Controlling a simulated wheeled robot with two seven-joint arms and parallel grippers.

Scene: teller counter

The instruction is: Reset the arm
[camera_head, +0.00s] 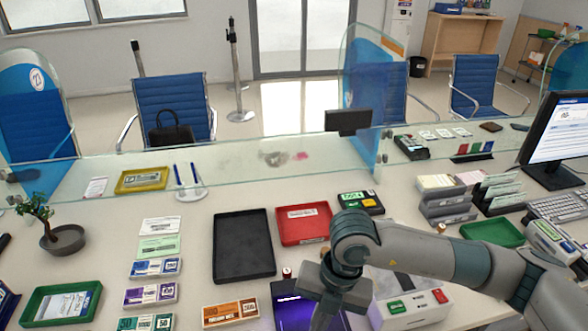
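My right arm (430,251) comes in from the right edge and reaches across the front of the counter. Its gripper (322,300) hangs over a dark purple box (287,308) at the bottom middle. The fingertips are largely hidden by the gripper body and the lower picture edge, so I cannot tell whether it is open or shut. Whether it touches the box is also unclear. My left arm and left gripper are not in view.
A black tray (243,248) and a red tray (304,222) lie behind the gripper. A white box with green and red labels (410,309) stands under the arm. Banknote bundles (151,293) lie left. A glass screen (270,148) crosses the counter; a monitor (556,137) stands right.

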